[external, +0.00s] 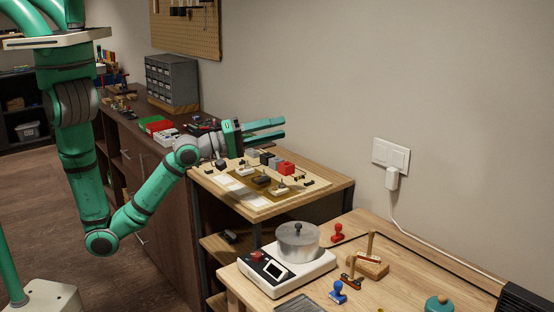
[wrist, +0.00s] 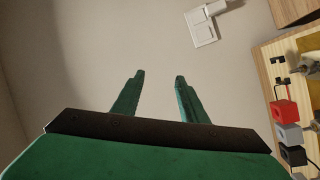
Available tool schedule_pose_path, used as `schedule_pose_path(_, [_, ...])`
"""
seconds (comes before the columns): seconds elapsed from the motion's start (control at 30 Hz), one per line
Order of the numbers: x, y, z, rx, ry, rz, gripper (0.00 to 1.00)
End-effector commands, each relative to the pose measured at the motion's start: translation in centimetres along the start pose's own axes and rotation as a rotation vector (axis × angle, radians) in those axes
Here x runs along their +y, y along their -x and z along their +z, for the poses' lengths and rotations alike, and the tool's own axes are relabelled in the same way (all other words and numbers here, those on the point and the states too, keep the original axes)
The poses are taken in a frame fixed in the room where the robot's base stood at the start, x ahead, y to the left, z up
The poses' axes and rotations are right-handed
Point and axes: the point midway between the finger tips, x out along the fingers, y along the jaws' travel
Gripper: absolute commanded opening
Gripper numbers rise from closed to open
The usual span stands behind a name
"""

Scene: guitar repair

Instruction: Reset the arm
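My gripper (external: 264,130) is at the end of my green arm, held level above the wooden side table in the external view and pointing right toward the wall. In the wrist view, my gripper (wrist: 158,82) shows two green fingers apart, with only bare wall between them. It is open and empty. My arm (external: 150,190) is bent low at the elbow and rises to the gripper.
Below the gripper, the wooden table (external: 322,176) bears a red block (external: 286,168) and several small parts. A white scale (external: 290,268) with a clear pot (external: 298,242) stands on the front bench. A wall switch (external: 391,155) and pegboard (external: 187,27) are on the wall.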

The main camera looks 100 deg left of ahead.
Motion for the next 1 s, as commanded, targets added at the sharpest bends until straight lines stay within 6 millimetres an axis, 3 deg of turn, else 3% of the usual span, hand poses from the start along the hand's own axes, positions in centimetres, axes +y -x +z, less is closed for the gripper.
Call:
schedule_pose_path(0.27, [-3.0, 5.1, 4.5, -0.126, -0.374, 0.069, 0.39])
schedule_pose_path(0.47, [-6.0, 10.4, 7.9, -0.225, -0.585, 0.109, 0.39])
schedule_pose_path(0.73, [-9.8, 19.6, 11.8, -0.36, -0.794, 0.15, 0.39])
schedule_pose_path(1.0, [-11.7, 30.2, 14.6, -0.474, -0.92, 0.168, 0.39])
